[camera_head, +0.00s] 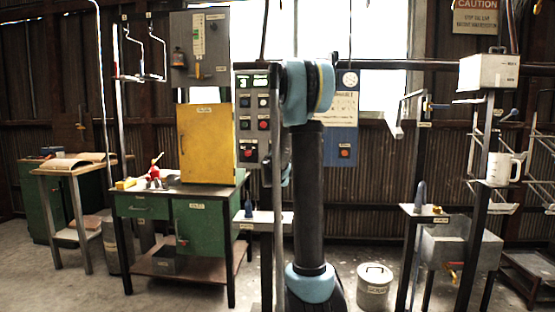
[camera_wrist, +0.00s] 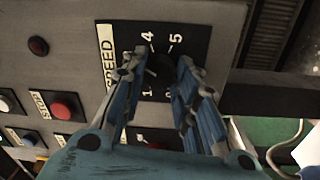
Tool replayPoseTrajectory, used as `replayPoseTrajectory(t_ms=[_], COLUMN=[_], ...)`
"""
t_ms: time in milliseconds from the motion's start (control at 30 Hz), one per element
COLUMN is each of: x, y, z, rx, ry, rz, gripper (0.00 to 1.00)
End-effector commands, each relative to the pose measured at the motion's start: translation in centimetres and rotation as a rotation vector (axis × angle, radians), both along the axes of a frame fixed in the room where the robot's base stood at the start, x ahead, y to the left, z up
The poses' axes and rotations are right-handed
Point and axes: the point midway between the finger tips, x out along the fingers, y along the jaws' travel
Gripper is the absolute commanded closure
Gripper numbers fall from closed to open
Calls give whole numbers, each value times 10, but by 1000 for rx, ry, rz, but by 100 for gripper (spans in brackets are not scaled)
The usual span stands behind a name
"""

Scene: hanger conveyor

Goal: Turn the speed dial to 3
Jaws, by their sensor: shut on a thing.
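The speed dial's black plate (camera_wrist: 191,44) is on the grey control panel in the wrist view, beside a pale SPEED label (camera_wrist: 107,48). The digits 4 and 5 show clearly, with a 1 beside the left finger; other marks are partly covered. My gripper (camera_wrist: 160,69) has one finger on each side of the dark knob (camera_wrist: 156,72) and is shut on it. The knob's pointer is too dark and covered to read. In the head view my arm hides the dial and most of my gripper.
The control panel (camera_head: 243,150) also carries a red STOP button (camera_wrist: 62,106) and other buttons near my gripper. A yellow cabinet (camera_head: 207,145) stands on the green bench to its left. A blue panel (camera_head: 343,135) is to its right.

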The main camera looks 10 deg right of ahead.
Motion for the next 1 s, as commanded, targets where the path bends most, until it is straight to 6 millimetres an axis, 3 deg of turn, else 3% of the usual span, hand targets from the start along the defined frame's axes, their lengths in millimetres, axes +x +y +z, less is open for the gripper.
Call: replayPoseTrajectory(t_ms=[433,467,533,1000], x=[-1,-1,-1,-8], y=[3,3,3,4], z=[-2,-2,-2,-1], rx=[12,12,10,9], ry=[-2,-2,-2,-2], rz=[6,6,6,3], gripper=[96,68,52,51])
